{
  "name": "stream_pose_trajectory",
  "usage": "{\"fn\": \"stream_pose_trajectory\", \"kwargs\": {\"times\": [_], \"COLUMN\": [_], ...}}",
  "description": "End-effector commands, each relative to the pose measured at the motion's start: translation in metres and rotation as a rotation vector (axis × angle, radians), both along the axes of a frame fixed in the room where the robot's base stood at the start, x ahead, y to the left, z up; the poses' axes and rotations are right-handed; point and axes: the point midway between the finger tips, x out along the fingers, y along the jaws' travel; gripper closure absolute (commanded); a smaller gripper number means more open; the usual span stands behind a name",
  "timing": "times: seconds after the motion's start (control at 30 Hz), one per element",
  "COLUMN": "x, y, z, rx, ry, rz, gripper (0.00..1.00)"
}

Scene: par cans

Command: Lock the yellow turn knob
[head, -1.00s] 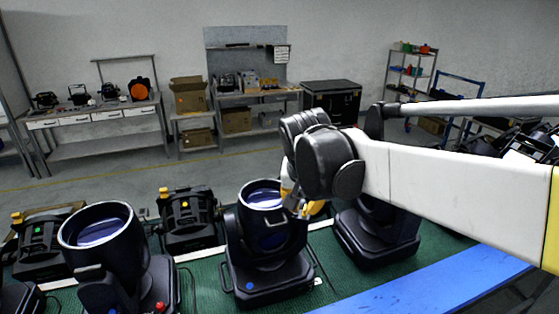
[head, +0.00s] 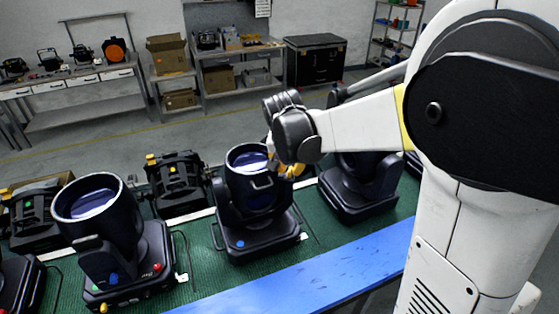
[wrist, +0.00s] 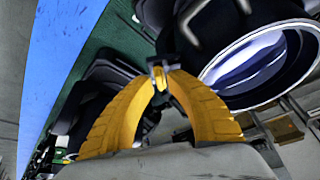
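A small yellow turn knob (wrist: 157,79) shows in the wrist view between my fingertips, beside the round lens of a black moving-head lamp. My gripper (wrist: 160,75) has yellow curved fingers that converge on it, one on each side. In the head view my gripper (head: 285,169) is at the right side of the head of the middle lamp (head: 262,222), near its upper rim. The knob itself is hidden there behind my wrist and fingers. The knob's exact turn position is hard to tell.
The lamps stand on a green mat (head: 210,271) with a blue strip (head: 310,281) along its near edge. A large lamp (head: 98,205) stands to the left and another black lamp (head: 362,186) to the right, close to my arm. A smaller fixture (head: 181,184) stands behind.

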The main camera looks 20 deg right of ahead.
Motion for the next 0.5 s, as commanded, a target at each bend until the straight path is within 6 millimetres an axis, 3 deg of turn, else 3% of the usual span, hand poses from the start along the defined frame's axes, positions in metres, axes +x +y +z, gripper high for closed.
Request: {"fn": "stream_pose_trajectory", "kwargs": {"times": [0.3, 0.37, 0.5], "x": [0.0011, 0.0011, 0.0011], "y": [-0.0007, -0.0007, -0.0007], "z": [-0.0029, -0.0029, -0.0028], "rx": [0.000, 0.000, 0.000], "ry": [0.000, 0.000, 0.000], "rz": [0.001, 0.001, 0.001], "gripper": [0.83, 0.99, 1.00]}}
